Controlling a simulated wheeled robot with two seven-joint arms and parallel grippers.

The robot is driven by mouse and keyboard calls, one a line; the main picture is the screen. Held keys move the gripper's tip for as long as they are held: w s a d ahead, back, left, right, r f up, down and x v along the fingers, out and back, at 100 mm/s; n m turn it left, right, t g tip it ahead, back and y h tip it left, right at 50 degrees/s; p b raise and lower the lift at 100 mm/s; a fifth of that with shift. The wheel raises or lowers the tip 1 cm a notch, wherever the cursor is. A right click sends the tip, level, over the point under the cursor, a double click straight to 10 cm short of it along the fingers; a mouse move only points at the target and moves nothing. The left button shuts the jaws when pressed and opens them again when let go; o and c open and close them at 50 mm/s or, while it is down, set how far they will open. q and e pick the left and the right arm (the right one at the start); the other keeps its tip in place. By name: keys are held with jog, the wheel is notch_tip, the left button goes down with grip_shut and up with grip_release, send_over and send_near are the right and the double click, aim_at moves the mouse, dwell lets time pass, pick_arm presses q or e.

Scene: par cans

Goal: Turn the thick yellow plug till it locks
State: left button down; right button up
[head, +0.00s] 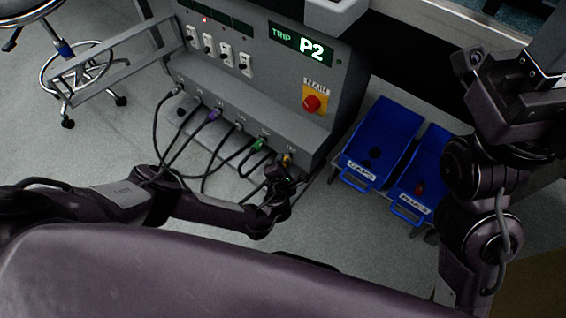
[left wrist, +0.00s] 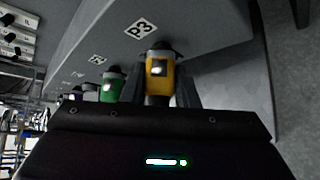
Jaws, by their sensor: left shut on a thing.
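The thick yellow plug (left wrist: 159,72) sits upright under the label P3 in the left wrist view, at the underside of a grey panel. It has a dark square on its face with a pale mark. My left gripper (left wrist: 160,96) is shut on it, one finger on each side. In the head view the yellow plug (head: 288,158) is at the right end of the cabinet's row of plugs, with my left gripper (head: 281,177) at it from below. Whether the plug is locked cannot be told. Part of my right arm shows at the right, but I cannot make out its gripper.
A green plug (left wrist: 112,88) stands close beside the yellow one. Black cables (head: 205,172) hang in loops in front of the cabinet (head: 240,90). Two blue bins (head: 385,135) stand to the right of it. A stool (head: 66,50) is at the upper left.

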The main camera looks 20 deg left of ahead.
pick_arm(q)
jog(key=shift+w+d+r, duration=0.1)
dwell(0.3)
jog(key=c, duration=1.1)
grip_release()
jog(key=shift+o, duration=0.2)
